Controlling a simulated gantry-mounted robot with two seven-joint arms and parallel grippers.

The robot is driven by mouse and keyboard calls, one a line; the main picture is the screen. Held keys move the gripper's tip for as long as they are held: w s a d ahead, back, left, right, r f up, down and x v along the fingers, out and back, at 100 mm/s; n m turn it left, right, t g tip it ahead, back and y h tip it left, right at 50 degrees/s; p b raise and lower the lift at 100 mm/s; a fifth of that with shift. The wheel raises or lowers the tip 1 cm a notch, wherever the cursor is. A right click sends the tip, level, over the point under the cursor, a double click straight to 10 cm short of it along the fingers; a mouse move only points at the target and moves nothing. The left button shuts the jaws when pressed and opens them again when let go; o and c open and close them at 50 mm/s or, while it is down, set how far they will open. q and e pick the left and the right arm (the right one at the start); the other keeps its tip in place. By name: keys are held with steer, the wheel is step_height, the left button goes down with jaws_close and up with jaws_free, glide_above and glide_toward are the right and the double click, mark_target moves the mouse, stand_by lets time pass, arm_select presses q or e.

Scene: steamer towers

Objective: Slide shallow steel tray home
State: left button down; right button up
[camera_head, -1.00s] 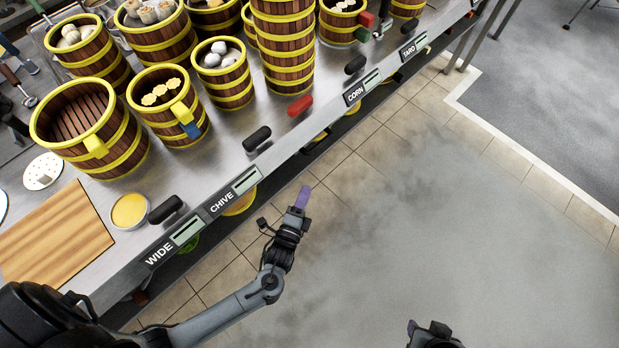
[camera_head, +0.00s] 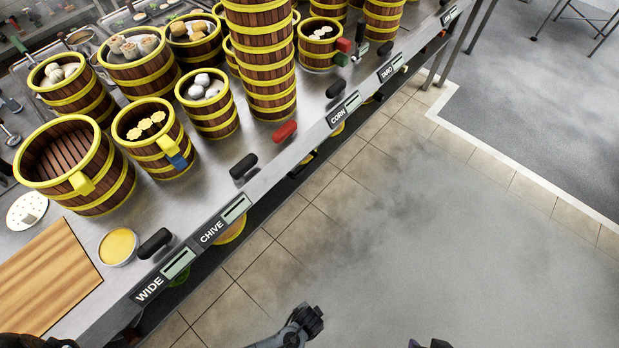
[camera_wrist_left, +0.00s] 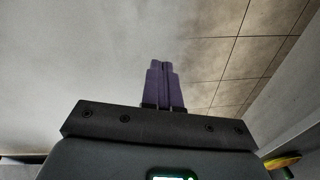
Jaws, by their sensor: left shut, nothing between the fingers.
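My left gripper (camera_wrist_left: 163,82) shows in the left wrist view with its two purple fingers together and nothing between them, over grey floor. In the head view its dark wrist (camera_head: 303,322) is at the bottom edge, over the floor and apart from the counter; the fingers cannot be made out there. Only a dark sliver, likely of my right arm (camera_head: 436,344), shows at the bottom edge, so its fingers are hidden. I cannot clearly pick out the shallow steel tray in either view. Part of the space under the counter is hidden by the counter's front edge.
The steel counter (camera_head: 190,200) carries yellow-banded wooden steamers (camera_head: 77,168), a tall steamer stack (camera_head: 262,60), a wooden board (camera_head: 45,280) and a yellow-filled bowl (camera_head: 118,246). Its front edge has labels, including CHIVE (camera_head: 222,222), and dark handles. The floor (camera_head: 430,250) in front is clear.

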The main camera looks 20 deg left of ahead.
arm_select(q)
steer(key=w+a+r+n+t+y, duration=0.25)
steer(key=w+r+y, duration=0.85)
steer(key=w+r, duration=2)
steer(key=a+r+b+x, duration=0.1)
steer(key=b+x, duration=0.5)
steer(key=x, duration=0.8)
steer(key=shift+s+r, duration=0.3)
steer(key=shift+a, duration=0.1)
